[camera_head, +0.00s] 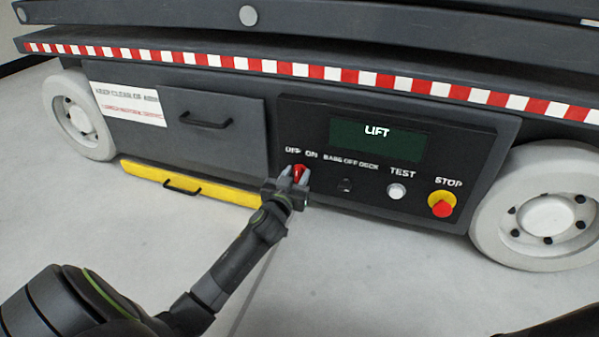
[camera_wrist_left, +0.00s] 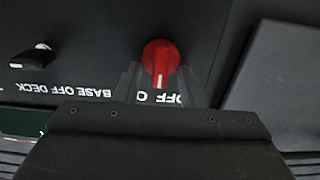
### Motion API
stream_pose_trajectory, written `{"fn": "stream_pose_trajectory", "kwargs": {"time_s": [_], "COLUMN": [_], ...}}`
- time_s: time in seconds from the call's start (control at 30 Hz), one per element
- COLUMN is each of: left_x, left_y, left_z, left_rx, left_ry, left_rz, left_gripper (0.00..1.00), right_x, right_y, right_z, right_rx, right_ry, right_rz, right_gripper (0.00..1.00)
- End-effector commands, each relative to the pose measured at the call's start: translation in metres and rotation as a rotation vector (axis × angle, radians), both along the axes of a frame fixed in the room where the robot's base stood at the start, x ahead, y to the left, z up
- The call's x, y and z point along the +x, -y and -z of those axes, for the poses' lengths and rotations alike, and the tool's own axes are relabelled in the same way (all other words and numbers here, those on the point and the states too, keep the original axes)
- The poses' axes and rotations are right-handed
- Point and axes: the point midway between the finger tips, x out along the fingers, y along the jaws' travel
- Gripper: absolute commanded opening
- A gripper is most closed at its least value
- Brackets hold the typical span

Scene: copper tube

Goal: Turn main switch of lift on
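The main switch is a red rotary knob (camera_head: 298,169) under the OFF and ON labels on the lift's black control panel (camera_head: 340,190). The left wrist view shows the red knob (camera_wrist_left: 160,57) upside down, with its white mark pointing towards the lettering. My left gripper (camera_head: 294,175) is at the knob, one finger on each side. In the left wrist view the fingers of the left gripper (camera_wrist_left: 159,82) stand apart with a small gap to the knob; contact cannot be made out. The ON label is partly hidden there. My right gripper is out of view.
Right of the main switch are a black base/deck selector (camera_head: 345,186), a white TEST button (camera_head: 397,191) and a red STOP button (camera_head: 442,205) on yellow. A grey door with a handle (camera_head: 206,122) and a yellow drawer (camera_head: 190,185) lie left. The floor in front is clear.

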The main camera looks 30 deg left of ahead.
Motion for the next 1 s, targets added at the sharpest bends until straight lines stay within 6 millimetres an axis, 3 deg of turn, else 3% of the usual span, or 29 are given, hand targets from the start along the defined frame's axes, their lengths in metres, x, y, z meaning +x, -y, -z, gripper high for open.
{"fn": "stream_pose_trajectory", "kwargs": {"time_s": [0.17,0.43,0.77,1.0], "left_x": [0.0,0.0,0.0,0.0], "left_y": [0.0,0.0,0.0,0.002], "left_z": [0.0,0.0,-0.001,-0.002], "left_rx": [0.0,0.0,0.023,0.134], "left_ry": [0.0,0.0,-0.006,-0.032], "left_rz": [0.0,0.0,0.0,0.0], "left_gripper": [0.36,0.01,0.0,0.0], "right_x": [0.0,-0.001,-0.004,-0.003], "right_y": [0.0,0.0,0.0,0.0], "right_z": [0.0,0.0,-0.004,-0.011], "right_rx": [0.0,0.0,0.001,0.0], "right_ry": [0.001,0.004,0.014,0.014], "right_rz": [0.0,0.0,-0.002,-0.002], "right_gripper": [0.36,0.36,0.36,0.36]}}
